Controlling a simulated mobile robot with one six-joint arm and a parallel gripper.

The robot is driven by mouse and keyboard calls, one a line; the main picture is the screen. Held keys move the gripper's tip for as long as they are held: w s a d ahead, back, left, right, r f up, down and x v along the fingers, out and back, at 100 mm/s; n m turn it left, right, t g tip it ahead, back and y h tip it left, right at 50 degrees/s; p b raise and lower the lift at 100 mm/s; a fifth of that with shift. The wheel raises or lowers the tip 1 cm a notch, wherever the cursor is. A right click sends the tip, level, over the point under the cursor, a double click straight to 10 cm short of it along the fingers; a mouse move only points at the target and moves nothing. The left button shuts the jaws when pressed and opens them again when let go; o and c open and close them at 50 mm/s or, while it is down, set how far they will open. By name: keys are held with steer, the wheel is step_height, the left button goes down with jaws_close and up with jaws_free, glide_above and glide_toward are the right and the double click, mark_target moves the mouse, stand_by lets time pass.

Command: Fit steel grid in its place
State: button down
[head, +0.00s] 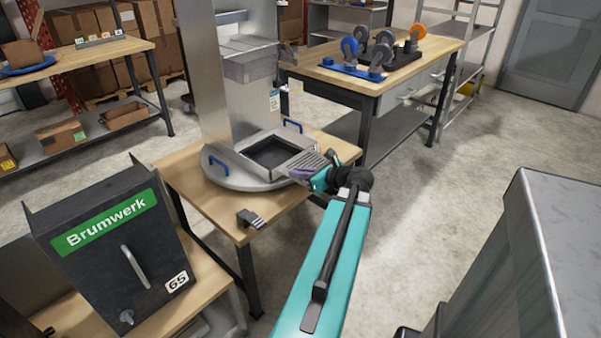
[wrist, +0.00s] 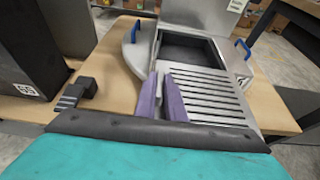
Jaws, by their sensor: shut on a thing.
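The steel grid (head: 307,161) is a flat, slotted metal plate. It shows large in the wrist view (wrist: 212,100), with its slats running across. My gripper (head: 314,175), with purple fingers that show in the wrist view (wrist: 161,88), is shut on the grid's left edge as the wrist camera sees it. The grid is at the near right side of a square metal frame with a dark recess (head: 270,153), which also shows in the wrist view (wrist: 190,49). The recess is largely uncovered. I cannot tell whether the grid touches the frame.
The frame sits on a round steel base (head: 223,175) with blue handles, below a tall metal column (head: 222,95), on a wooden table (head: 185,187). A black bracket (head: 250,219) is at the table's front edge. A dark Brumwerk box (head: 110,245) stands at the left.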

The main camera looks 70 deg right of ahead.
steer(key=shift+w+d, duration=0.1)
steer(key=shift+w, duration=0.15)
steer(key=shift+w+d+b, duration=0.85)
steer(key=shift+w+d, duration=0.1)
steer(key=shift+w, duration=1.95)
steer(key=shift+w+d+b, duration=0.8)
steer(key=shift+w+d, duration=0.2)
steer(key=shift+w, duration=1.85)
steer(key=shift+w+d+b, duration=0.85)
steer(key=shift+w+d, duration=0.1)
steer(key=shift+w, duration=1.95)
steer(key=shift+w+d, duration=0.15)
steer(key=shift+w, duration=0.45)
steer(key=shift+r, duration=0.1)
steer(key=shift+w, duration=0.15)
steer(key=shift+f, duration=0.8)
steer(key=c, duration=1.8)
jaws_free()
steer(key=shift+o, duration=0.2)
